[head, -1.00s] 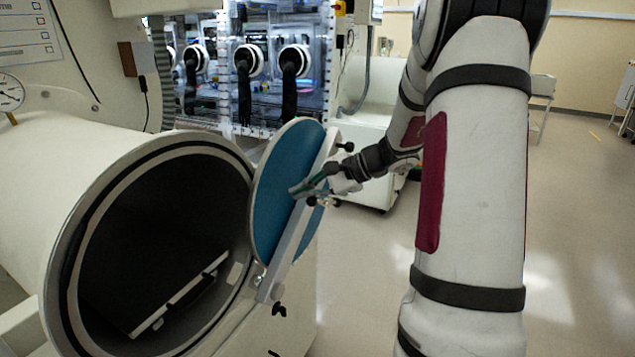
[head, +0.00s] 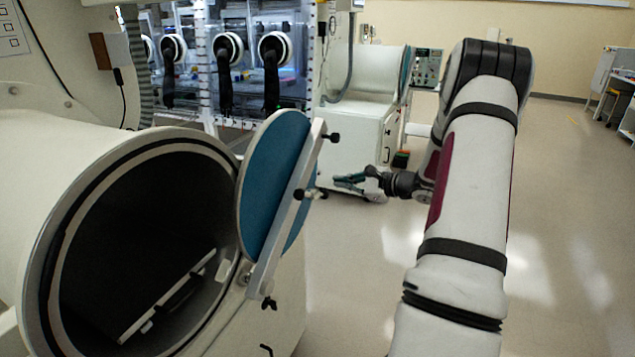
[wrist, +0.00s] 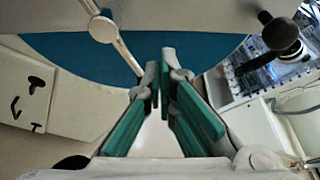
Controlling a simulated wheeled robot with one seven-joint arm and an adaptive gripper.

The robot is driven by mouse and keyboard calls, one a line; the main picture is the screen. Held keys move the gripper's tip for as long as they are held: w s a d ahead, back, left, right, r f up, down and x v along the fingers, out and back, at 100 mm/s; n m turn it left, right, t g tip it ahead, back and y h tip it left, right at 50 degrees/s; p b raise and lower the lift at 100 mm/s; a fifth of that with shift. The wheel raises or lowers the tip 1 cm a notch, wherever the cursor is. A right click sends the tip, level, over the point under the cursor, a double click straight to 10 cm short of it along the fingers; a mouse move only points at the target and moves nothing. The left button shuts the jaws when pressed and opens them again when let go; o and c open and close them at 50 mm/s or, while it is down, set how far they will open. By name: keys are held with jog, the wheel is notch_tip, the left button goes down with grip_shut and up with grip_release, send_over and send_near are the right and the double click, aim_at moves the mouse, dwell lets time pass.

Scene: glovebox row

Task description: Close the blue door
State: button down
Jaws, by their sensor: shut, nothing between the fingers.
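The blue door (head: 272,180) is a round disc with a pale metal bar (head: 292,205) across it and black knobs. It stands swung open at the right side of the round chamber mouth (head: 130,250), whose dark inside is exposed. My gripper (head: 338,183) is to the right of the door in the head view, apart from it, with its fingers pointing left. In the wrist view my gripper (wrist: 160,75) has its green fingers together with nothing between them. The blue door (wrist: 75,58) fills the far part of that view, with the bar and a black knob (wrist: 281,32) showing.
Glovebox windows with black gloves (head: 225,80) stand behind the door. A white cabinet (head: 360,135) stands at the back, beyond my gripper. Open floor (head: 355,270) lies between the chamber and my arm, and more at the right.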

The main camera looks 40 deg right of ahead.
jog(key=p+x, duration=0.1)
jog(key=x, duration=0.9)
jog(key=shift+d, duration=0.2)
